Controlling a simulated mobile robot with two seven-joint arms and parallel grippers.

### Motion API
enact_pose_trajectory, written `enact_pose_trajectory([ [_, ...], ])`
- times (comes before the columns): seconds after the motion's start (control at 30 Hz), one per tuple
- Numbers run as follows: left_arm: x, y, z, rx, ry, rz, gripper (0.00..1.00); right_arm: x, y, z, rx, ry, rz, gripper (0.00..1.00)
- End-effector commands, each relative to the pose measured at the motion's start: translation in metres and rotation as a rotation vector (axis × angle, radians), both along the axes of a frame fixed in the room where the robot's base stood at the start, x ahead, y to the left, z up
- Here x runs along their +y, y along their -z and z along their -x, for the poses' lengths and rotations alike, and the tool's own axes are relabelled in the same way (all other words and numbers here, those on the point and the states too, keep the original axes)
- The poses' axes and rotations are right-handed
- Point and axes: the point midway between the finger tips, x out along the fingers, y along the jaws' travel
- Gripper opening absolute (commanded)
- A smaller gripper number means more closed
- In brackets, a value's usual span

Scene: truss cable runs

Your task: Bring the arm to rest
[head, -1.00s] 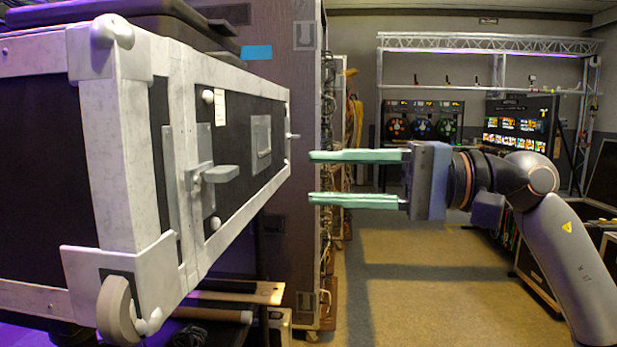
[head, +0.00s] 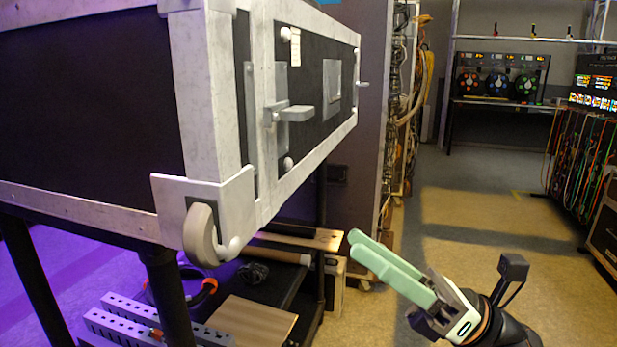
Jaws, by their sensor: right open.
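My right gripper (head: 356,245) shows at the lower middle of the head view, with pale green fingers pointing up and to the left. It is open, with nothing between the fingers. It is in front of and below the right end of the big black flight case, apart from it. My left gripper is not in view.
The black flight case (head: 90,100) with metal edges, a latch handle (head: 292,113) and a caster (head: 202,235) fills the left. Below it are a wooden board (head: 250,322) and perforated metal rails (head: 125,318). Hanging cables (head: 580,150) stand at right. The floor (head: 460,200) between is clear.

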Motion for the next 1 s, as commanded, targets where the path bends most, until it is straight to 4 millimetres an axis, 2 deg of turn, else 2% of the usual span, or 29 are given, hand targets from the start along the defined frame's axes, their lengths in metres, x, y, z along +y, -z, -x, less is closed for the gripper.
enact_pose_trajectory([
  [0.1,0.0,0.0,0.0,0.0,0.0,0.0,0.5,-0.008,0.029,0.004,0.353,-0.118,-0.201,0.44],
  [0.3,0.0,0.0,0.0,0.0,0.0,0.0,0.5,-0.029,0.081,0.008,0.912,-0.311,-0.577,0.44],
  [0.5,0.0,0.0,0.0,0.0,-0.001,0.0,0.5,-0.05,0.136,0.019,1.357,-0.471,-0.964,0.44],
  [0.73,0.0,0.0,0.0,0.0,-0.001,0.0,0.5,-0.067,0.191,0.039,1.692,-0.606,-1.372,0.44],
  [0.77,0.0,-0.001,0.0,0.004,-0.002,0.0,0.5,-0.069,0.195,0.042,1.725,-0.616,-1.42,0.44],
  [0.8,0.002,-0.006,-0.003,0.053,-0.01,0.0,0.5,-0.07,0.187,0.036,1.742,-0.582,-1.429,0.44],
  [1.0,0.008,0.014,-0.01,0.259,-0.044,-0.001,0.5,-0.076,0.206,0.029,1.868,-0.426,-1.55,0.44],
])
